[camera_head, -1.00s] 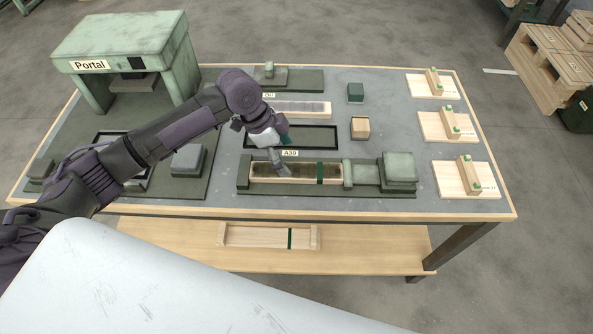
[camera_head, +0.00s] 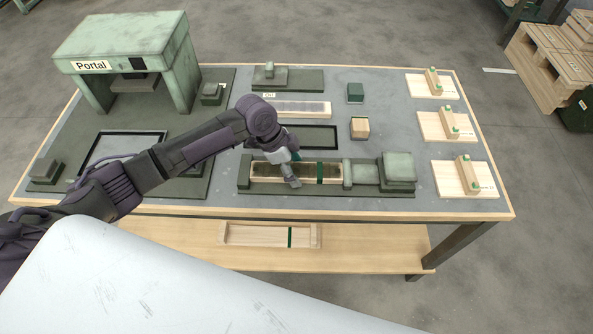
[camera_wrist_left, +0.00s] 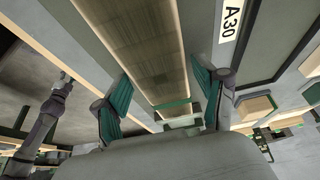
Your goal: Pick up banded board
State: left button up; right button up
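The banded board (camera_head: 265,172) is a long pale wooden piece with a dark brownish middle and a green band towards its right end. It lies in the dark green fixture of the table's front row. My left gripper (camera_head: 291,178) is over the board, left of the band. In the left wrist view, my left gripper (camera_wrist_left: 163,85) is open, with its green fingers apart and the board (camera_wrist_left: 145,45) running between them; I cannot tell whether they touch it. In that view another dark arm, seemingly my right one, shows at the left; its gripper is too small to read.
A green block (camera_head: 398,168) stands at the fixture's right end. The green Portal frame (camera_head: 120,50) stands at the back left. A wooden piece with a green band (camera_head: 268,236) lies on the lower shelf. Several light wooden plates with blocks (camera_head: 447,126) line the right side.

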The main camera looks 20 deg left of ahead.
aim_at(306, 170)
pick_arm(q)
jog(key=c, duration=0.9)
jog(key=shift+o, duration=0.2)
jog(key=shift+r, duration=0.2)
jog(key=shift+w+r, duration=0.1)
jog(key=shift+r, duration=0.15)
jog(key=r, duration=0.3)
jog(key=shift+d+r+b, duration=0.35)
jog(key=d+r+b, duration=0.1)
jog(key=d+r, duration=0.5)
jog(key=d, duration=0.5)
jog(key=shift+r, duration=0.25)
